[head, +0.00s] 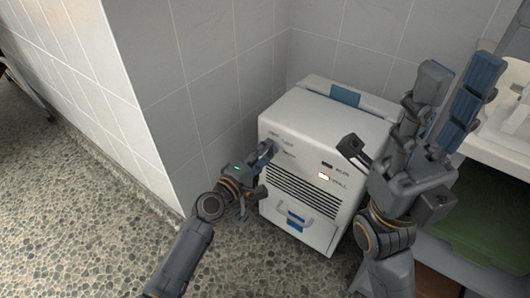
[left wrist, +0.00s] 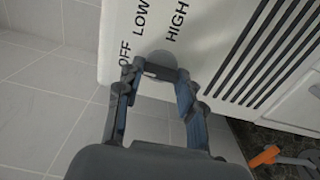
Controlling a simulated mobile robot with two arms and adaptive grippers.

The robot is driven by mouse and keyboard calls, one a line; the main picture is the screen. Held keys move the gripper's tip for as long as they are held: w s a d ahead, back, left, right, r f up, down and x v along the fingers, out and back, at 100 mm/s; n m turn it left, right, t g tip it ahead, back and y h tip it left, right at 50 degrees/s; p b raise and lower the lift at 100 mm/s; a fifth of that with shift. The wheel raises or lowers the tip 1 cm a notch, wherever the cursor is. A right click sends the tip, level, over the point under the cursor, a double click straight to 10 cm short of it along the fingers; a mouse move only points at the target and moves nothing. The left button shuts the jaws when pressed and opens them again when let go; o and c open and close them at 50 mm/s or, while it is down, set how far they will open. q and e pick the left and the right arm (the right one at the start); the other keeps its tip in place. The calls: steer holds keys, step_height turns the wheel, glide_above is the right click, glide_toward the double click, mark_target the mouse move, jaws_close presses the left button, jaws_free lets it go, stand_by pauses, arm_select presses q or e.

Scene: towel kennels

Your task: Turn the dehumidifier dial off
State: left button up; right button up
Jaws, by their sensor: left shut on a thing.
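The dehumidifier (head: 315,115) is a white box standing on the floor against the tiled wall. Its dial (left wrist: 160,62) is a small dark knob on the front panel, with OFF, LOW and HIGH printed around it. My left gripper (head: 268,150) reaches the upper left of the front panel. In the left wrist view my left gripper (left wrist: 153,80) has a finger on each side of the dial and is shut on it. The fingers partly hide the dial, so its exact setting is unclear. My right gripper (head: 455,82) is raised, open and empty, right of the dehumidifier.
Dark vent slots (head: 300,190) and a lower handle (head: 294,220) are on the dehumidifier's front. A small light (head: 323,176) glows there. A white sink (head: 505,130) and a green surface (head: 490,225) are at the right. Pebbled floor (head: 100,230) is clear at the left.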

arm_select(q)
steer(key=o, duration=1.2)
steer(key=shift+c, duration=0.2)
steer(key=shift+a, duration=0.1)
steer(key=v, duration=1.2)
